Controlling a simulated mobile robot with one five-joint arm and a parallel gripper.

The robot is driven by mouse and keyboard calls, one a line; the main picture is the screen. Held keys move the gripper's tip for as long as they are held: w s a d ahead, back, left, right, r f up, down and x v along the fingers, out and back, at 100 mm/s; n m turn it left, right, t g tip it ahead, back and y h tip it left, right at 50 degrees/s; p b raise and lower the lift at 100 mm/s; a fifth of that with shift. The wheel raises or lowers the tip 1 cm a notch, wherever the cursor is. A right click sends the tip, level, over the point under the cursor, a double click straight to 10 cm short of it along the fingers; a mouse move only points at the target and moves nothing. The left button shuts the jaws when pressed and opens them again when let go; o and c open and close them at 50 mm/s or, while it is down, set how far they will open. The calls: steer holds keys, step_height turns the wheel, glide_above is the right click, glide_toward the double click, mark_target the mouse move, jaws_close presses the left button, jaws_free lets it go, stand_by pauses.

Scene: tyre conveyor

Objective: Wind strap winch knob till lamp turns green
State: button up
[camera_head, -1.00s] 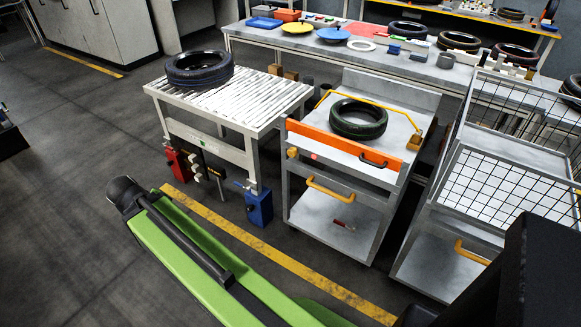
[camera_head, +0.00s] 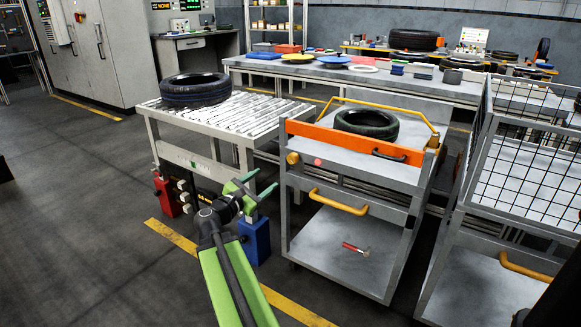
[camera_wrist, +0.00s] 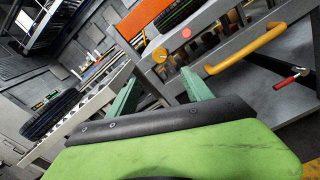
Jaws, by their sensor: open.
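The grey cart (camera_head: 345,240) has a yellow handle (camera_head: 338,202) and a red-handled tool (camera_head: 355,248) on its lower shelf. A roller table (camera_head: 240,113) with another tyre (camera_head: 195,88) stands at left. A wire-mesh cart (camera_head: 500,205) stands at right. Open floor lies at left.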

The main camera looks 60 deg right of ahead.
mark_target(290, 160)
steer(key=d, duration=1.6)
steer(key=shift+d, duration=0.25)
steer(key=shift+a, duration=0.1)
jaws_close()
steer(key=shift+m, duration=0.4)
steer(key=m, duration=0.5)
steer(key=shift+m, duration=0.3)
steer(key=m, duration=0.5)
steer(key=shift+w+m, duration=0.1)
steer(key=shift+m, duration=0.6)
